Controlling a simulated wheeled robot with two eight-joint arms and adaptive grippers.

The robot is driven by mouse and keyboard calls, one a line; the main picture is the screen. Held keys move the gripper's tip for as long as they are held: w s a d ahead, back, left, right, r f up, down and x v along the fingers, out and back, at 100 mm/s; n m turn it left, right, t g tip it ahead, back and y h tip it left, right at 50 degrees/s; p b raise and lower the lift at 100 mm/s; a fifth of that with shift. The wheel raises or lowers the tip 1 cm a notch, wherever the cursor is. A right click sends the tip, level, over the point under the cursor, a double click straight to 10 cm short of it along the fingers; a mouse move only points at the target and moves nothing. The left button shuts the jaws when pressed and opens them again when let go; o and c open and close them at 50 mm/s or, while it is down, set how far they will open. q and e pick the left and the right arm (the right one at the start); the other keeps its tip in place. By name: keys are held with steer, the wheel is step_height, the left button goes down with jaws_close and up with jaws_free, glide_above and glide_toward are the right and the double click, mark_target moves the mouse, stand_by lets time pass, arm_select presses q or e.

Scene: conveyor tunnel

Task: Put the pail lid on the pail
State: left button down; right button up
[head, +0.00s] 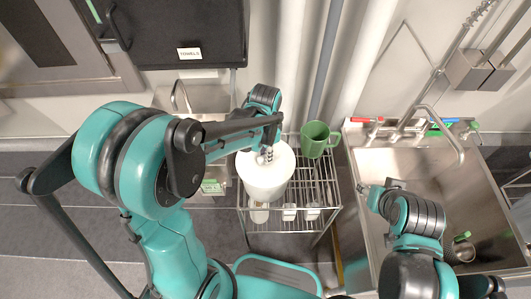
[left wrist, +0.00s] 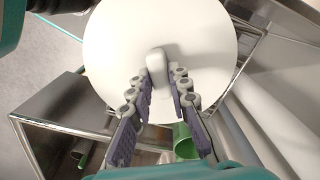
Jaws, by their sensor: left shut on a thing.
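The white round pail lid (left wrist: 115,50) fills the upper middle of the left wrist view, with its pale knob (left wrist: 157,68) between my left fingers. My left gripper (head: 268,155) is shut on this knob. In the head view the lid (head: 251,157) lies over the top of the white pail (head: 266,191), which tapers downward on the wire rack. The lid looks level and close to the rim, but I cannot tell whether it is fully seated. My right gripper (head: 371,191) is at the sink's left edge, away from the pail; its fingers are too small to read.
The wire rack (head: 325,190) also bears a green pitcher (head: 316,140) to the pail's right, with small white containers (head: 290,212) lower down. A steel sink (head: 376,161) with a tall faucet (head: 442,130) is at the right. A green-edged step stool (head: 275,262) stands in front.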

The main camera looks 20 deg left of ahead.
arm_select(q)
steer(key=c, duration=1.3)
jaws_free()
steer(key=shift+c, duration=0.2)
steer(key=shift+r, duration=0.1)
step_height(320, 180, up, 12)
